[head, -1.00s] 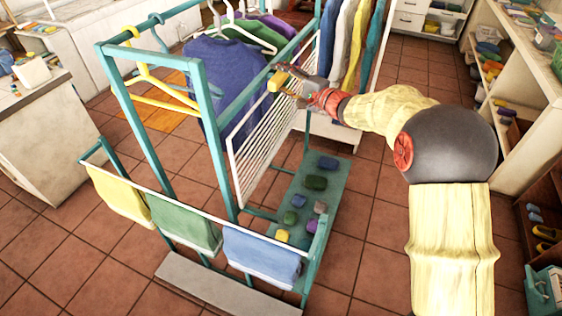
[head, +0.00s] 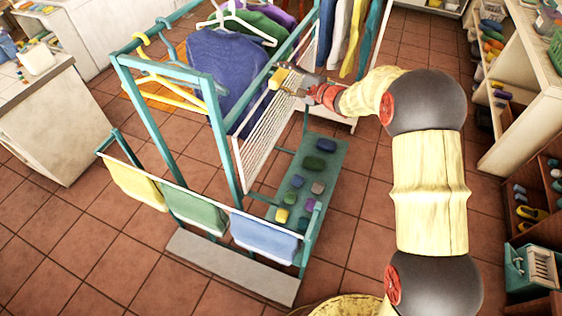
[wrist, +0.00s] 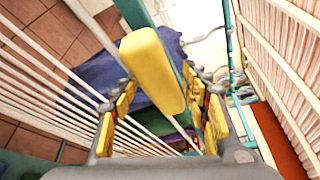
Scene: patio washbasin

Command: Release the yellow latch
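The yellow latch (head: 279,78) is a small rounded block on the teal top rail of the drying rack (head: 165,125), above the white wire panel (head: 262,145). In the wrist view the latch (wrist: 152,70) is large and stands between the two fingers, one to its left and one to its right. My gripper (head: 299,83) reaches in from the right with its fingers apart. The yellow-padded fingers also show in the wrist view (wrist: 163,98), with a gap between them. I cannot tell whether either finger touches the latch.
A blue sweater (head: 228,75) and hangers hang behind the panel. Yellow, green and blue towels (head: 265,237) hang on the front bar. Stones lie on a low teal shelf (head: 325,180). A shelving unit (head: 515,100) stands at the right. Tiled floor is clear at the lower left.

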